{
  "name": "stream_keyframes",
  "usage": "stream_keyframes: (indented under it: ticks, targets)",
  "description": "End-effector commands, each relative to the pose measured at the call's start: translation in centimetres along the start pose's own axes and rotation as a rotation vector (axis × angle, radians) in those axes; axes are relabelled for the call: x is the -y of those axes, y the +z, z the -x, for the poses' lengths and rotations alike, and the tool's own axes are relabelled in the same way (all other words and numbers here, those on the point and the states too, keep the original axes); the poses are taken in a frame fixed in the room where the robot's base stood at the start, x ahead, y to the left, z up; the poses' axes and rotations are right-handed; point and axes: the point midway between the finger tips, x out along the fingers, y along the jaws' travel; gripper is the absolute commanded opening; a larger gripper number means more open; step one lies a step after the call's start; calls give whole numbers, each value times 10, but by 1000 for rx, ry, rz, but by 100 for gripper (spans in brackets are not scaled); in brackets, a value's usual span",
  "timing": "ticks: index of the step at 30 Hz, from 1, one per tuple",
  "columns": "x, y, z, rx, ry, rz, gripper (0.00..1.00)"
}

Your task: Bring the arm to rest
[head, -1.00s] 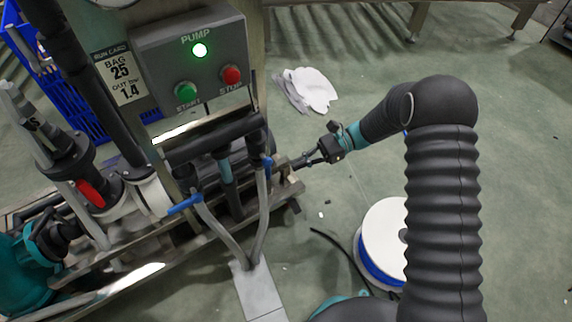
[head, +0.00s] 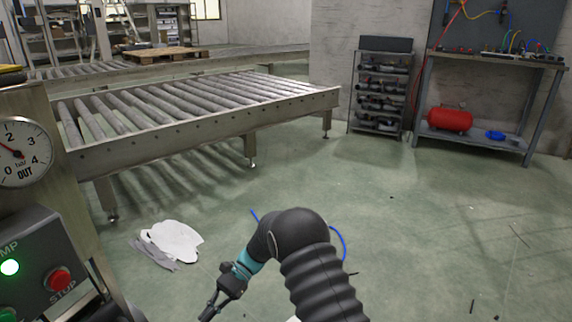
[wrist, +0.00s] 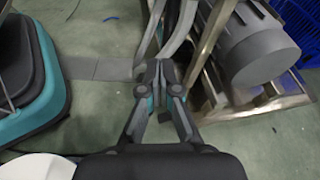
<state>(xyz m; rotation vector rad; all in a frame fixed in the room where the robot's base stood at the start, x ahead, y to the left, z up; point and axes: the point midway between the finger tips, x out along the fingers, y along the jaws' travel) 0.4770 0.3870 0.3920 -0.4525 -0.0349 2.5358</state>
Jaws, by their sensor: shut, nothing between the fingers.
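My arm rises from the bottom of the head view, bends at a black elbow and reaches down to the left. My gripper (head: 208,312) is at the bottom edge of the head view, right of the pump's control box (head: 42,270), with its tips partly cut off. In the wrist view my gripper (wrist: 159,75) is shut, its two fingers meeting with nothing between them. It points toward the metal frame (wrist: 207,70) of the pump skid. Whether the tips touch the frame I cannot tell.
A roller conveyor (head: 200,123) stands ahead. White cloths (head: 172,240) lie on the floor left of my arm. A shelf rack (head: 380,95) and a workbench (head: 475,140) stand at the back right. A blue crate (wrist: 296,25) is at the wrist view's upper right. The floor at right is mostly clear.

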Motion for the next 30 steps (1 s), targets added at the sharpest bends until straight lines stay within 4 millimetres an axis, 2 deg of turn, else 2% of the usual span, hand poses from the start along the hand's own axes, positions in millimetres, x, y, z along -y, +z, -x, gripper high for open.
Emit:
stream_keyframes:
  ticks: [1, 4, 6, 11, 17, 24, 30]
  targets:
    - [-11, -12, -6, -29, 21, 2, 0]
    - [-38, -30, -15, -99, 75, 20, 0]
    - [-55, -30, -14, -162, 116, 54, 0]
    - [-81, -20, 1, -270, 173, 121, 0]
    - [-115, 7, 31, -417, 237, 221, 0]
    - [-160, 52, 73, -613, 307, 347, 0]
    - [-197, 91, 102, -773, 357, 433, 0]
